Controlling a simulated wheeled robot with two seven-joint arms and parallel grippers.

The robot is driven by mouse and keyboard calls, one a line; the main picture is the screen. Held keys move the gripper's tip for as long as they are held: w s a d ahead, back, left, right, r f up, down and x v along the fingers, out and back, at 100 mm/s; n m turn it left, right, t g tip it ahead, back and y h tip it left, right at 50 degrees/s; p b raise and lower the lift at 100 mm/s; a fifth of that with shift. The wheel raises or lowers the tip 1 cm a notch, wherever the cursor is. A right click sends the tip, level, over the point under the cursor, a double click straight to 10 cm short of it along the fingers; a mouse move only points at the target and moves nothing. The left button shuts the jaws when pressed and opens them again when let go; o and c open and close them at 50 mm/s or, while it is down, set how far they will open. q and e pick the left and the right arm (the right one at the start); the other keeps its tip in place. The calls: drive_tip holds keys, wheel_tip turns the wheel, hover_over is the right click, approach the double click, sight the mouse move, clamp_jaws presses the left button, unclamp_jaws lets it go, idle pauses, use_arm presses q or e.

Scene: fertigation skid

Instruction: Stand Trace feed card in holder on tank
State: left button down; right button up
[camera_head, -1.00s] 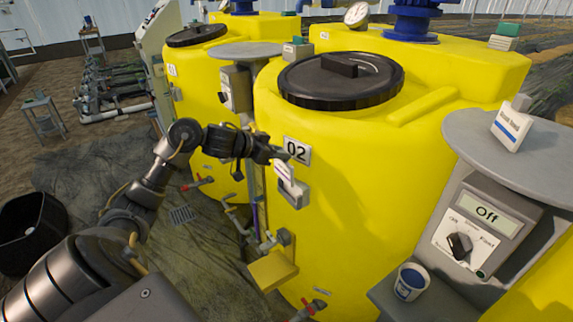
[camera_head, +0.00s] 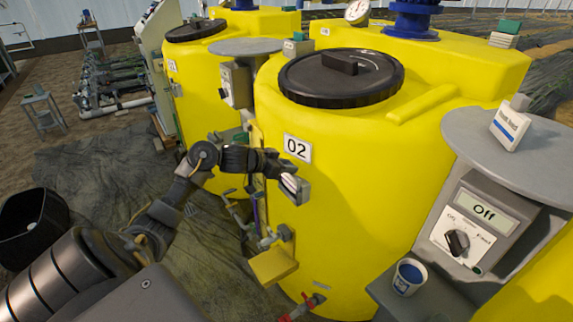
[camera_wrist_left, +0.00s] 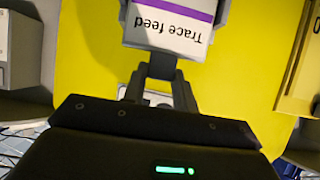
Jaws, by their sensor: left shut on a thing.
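The Trace feed card (camera_head: 289,183) is white; the left wrist view shows it with a purple stripe and upside-down lettering (camera_wrist_left: 168,28). My left gripper (camera_head: 279,171) is shut on it; its fingers also show in the left wrist view (camera_wrist_left: 160,88). The card is at the small grey holder (camera_head: 303,190) on the front of the yellow tank (camera_head: 370,180) marked 02, just below the number plate. In the wrist view grey edges flank the card. I cannot tell whether the card's lower edge is seated, because the gripper and holder hide it.
A grey control box reading Off (camera_head: 484,211) stands at the right, with a cup (camera_head: 408,278) on its ledge and another card (camera_head: 510,127) on top. A yellow shelf (camera_head: 273,266) and valves jut out below the holder. A black bin (camera_head: 30,230) stands at the left.

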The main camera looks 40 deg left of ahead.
use_arm(q)
drive_tip(key=c, duration=1.1)
unclamp_jaws()
drive_tip(key=shift+w, duration=0.1)
drive_tip(key=v, duration=1.2)
drive_tip(key=shift+b, duration=0.45)
drive_tip(key=shift+d, duration=0.1)
